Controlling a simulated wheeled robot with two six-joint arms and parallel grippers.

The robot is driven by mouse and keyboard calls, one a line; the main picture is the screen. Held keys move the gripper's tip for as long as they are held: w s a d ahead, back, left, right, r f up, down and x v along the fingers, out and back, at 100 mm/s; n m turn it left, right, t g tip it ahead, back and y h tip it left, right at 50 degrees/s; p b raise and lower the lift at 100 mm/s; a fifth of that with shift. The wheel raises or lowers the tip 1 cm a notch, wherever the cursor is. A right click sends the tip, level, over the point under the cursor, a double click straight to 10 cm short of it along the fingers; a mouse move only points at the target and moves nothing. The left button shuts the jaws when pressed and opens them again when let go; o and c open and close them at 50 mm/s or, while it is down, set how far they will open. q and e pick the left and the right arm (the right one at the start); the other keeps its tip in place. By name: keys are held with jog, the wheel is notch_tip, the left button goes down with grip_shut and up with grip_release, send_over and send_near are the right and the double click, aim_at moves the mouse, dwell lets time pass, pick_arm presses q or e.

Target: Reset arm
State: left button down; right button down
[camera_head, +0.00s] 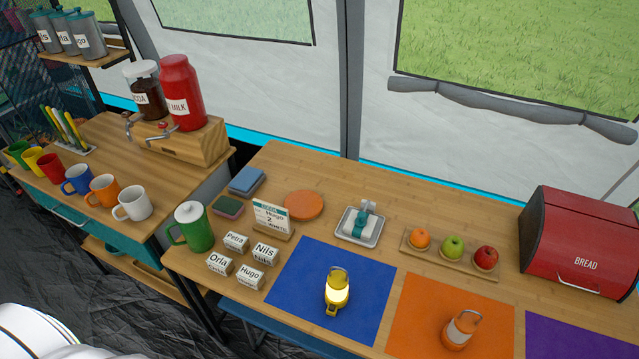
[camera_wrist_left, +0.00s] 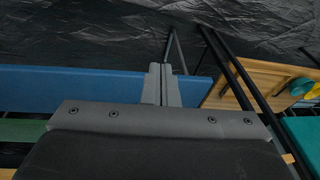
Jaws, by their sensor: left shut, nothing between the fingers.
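My left gripper (camera_wrist_left: 162,82) shows in the left wrist view with its two grey fingers together and nothing between them. Behind the fingers are a blue panel (camera_wrist_left: 70,88) and the dark ground sheet (camera_wrist_left: 90,25). In the head view only white rounded parts of my own body show at the bottom left corner, and neither gripper is seen there. My right gripper is in no view.
The near wooden table bears a blue mat (camera_head: 295,285) with a lit yellow lantern (camera_head: 337,290), an orange mat (camera_head: 410,320) with an orange lantern (camera_head: 458,332), a green pot (camera_head: 195,230) and a red bread bin (camera_head: 572,240). Mugs (camera_head: 133,203) line the left table.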

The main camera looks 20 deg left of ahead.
pick_arm(q)
jog(key=s+d+f+g+b, duration=0.1)
jog(key=s+f, duration=1.4)
jog(key=f, duration=0.2)
jog(key=shift+d, duration=0.2)
